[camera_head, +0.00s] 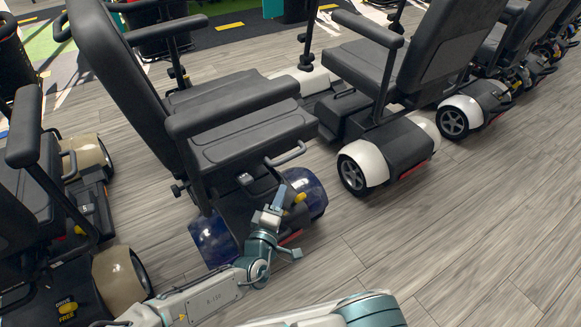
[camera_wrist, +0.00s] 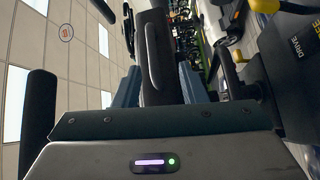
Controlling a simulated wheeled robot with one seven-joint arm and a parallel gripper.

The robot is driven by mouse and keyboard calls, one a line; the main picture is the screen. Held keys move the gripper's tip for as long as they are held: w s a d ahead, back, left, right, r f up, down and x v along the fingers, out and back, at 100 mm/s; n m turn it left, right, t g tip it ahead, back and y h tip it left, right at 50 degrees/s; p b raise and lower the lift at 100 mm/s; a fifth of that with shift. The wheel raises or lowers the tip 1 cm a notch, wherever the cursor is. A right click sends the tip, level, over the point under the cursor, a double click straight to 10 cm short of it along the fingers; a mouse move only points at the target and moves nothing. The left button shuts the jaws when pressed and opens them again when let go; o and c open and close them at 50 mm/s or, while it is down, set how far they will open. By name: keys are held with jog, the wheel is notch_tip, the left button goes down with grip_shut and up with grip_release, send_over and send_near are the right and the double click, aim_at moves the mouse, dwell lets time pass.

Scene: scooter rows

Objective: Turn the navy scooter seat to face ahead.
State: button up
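The navy scooter (camera_head: 212,242) stands in the middle of the head view, with glossy dark-blue rear fenders. Its black seat (camera_head: 255,135) is turned sideways: the backrest (camera_head: 122,72) is at the left and the cushion points right. A looped handle (camera_head: 286,155) and a small lever (camera_head: 245,179) show under the seat edge. My gripper (camera_head: 279,196) is just below that handle, close to the scooter's rear; contact cannot be told. In the wrist view my gripper (camera_wrist: 158,88) has its fingers apart, with a long dark part (camera_wrist: 153,55) between or beyond them.
A beige-fendered scooter (camera_head: 118,275) is close on the left. A white-fendered scooter (camera_head: 366,163) stands on the right, with several more beyond. A yellow knob (camera_head: 300,197) is beside my gripper. The wood-look floor (camera_head: 440,225) is clear at the lower right.

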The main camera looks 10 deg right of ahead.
aim_at(290, 155)
jog(key=shift+n+t, duration=0.3)
jog(key=shift+t, duration=0.2)
jog(key=b+x, duration=0.1)
jog(key=x, duration=0.8)
jog(key=b+x, duration=0.1)
jog(key=x, duration=0.3)
jog(key=shift+w+a+r+b, duration=0.25)
jog(key=shift+w+r+b, duration=0.1)
jog(key=shift+w+r, duration=0.1)
grip_shut()
